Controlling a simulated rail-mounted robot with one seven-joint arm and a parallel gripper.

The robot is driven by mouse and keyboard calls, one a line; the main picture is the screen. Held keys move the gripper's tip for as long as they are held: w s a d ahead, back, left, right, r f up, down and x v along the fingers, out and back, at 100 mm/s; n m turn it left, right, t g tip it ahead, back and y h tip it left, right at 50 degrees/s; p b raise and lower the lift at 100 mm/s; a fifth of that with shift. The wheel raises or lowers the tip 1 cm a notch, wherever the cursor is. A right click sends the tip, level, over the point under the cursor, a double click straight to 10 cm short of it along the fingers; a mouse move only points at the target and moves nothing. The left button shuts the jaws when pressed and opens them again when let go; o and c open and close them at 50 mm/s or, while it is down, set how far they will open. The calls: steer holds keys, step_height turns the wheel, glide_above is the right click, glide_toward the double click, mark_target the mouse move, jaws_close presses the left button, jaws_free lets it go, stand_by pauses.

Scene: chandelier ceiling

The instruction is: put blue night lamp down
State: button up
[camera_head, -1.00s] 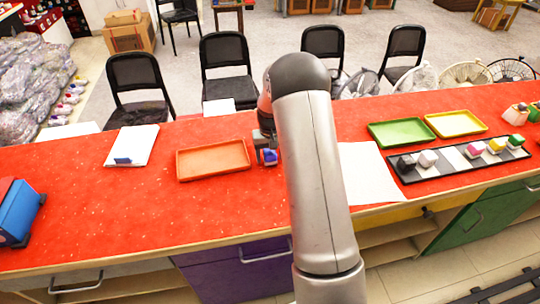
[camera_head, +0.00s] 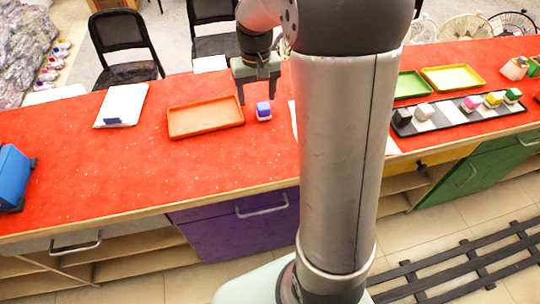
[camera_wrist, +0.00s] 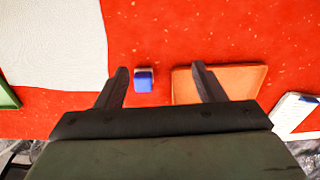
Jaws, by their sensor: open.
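The blue night lamp (camera_head: 263,111), a small blue block with a pale base, stands on the red counter (camera_head: 90,170) just right of the orange tray. It also shows in the wrist view (camera_wrist: 144,80), beyond and between my fingers. My gripper (camera_head: 258,97) is open and empty, above and slightly behind the lamp, with its two dark fingers pointing down. In the wrist view my gripper (camera_wrist: 160,82) has its fingers wide apart, with clear space around the lamp. Nothing visibly touches the lamp.
The orange tray (camera_head: 206,117) lies left of the lamp. White paper (camera_wrist: 50,45) lies on its other side. Green (camera_head: 410,84) and yellow (camera_head: 453,78) trays and a black-and-white strip (camera_head: 430,117) with small lamps are at right. The counter in front is clear.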

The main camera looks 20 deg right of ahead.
steer(key=s+a+r, duration=0.1)
steer(key=s+a, duration=0.3)
steer(key=s, duration=0.7)
steer(key=shift+s+r+n, duration=0.25)
steer(key=shift+r+n, duration=0.05)
steer(key=shift+o, duration=0.5)
steer(key=s+a+f, duration=0.2)
steer(key=s, duration=1)
steer(key=shift+a+f+n, duration=0.2)
steer(key=shift+f+n, duration=0.05)
steer(key=shift+n, duration=0.15)
